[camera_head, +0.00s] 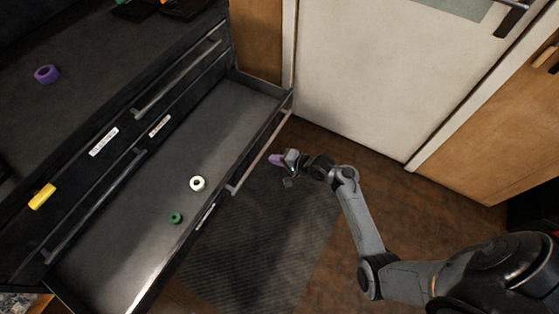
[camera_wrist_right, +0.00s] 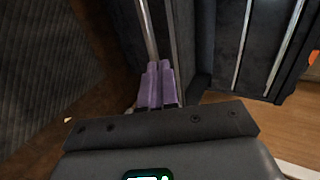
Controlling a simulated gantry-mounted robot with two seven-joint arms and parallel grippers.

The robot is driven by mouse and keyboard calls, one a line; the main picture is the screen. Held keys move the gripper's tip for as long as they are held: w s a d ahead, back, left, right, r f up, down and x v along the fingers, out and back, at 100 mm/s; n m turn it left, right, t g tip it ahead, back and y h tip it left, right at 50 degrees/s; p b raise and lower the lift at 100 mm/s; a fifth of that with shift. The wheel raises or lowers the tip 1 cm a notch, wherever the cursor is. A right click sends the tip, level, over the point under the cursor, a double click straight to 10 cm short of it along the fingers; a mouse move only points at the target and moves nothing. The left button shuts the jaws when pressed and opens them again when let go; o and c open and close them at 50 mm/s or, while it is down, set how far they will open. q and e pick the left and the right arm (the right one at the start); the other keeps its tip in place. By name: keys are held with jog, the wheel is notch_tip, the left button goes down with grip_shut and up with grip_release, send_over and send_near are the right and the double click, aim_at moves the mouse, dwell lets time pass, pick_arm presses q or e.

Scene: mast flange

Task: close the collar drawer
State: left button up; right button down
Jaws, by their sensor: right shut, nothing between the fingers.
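The collar drawer (camera_head: 152,190) is pulled well out of the dark cabinet. A white ring collar (camera_head: 197,184) and a green one (camera_head: 175,218) lie inside it. Its long bar handle (camera_head: 258,153) runs along the drawer front and also shows in the right wrist view (camera_wrist_right: 147,30). My right gripper (camera_head: 275,159) is outside the drawer, beside the far part of this handle. Its purple fingers are shut and empty; in the right wrist view the fingertips (camera_wrist_right: 159,68) point along the drawer front, close to the handle. I cannot tell whether they touch it. My left gripper is out of view.
A purple ring (camera_head: 46,75) stands on the cabinet top, and a yellow piece (camera_head: 41,196) is at the cabinet's left. Another drawer (camera_head: 185,88) above is closed. A grey mat (camera_head: 262,240) lies on the floor before the drawer. A white door (camera_head: 375,75) is behind.

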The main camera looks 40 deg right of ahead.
jog(key=b, duration=0.4)
send_near(249, 151)
jog(key=x, duration=0.3)
jog(key=f+x, duration=0.1)
jog(key=x, duration=0.1)
jog(key=shift+s+a, duration=0.15)
jog(key=shift+s, duration=0.1)
jog(key=shift+w+a+r+b, duration=0.1)
jog(key=shift+w+b, duration=0.15)
jog(key=shift+w, duration=0.1)
jog(key=shift+w+a+r+b, duration=0.1)
jog(key=shift+w+a+b, duration=0.1)
jog(key=shift+w, duration=0.15)
jog(key=shift+w, duration=0.1)
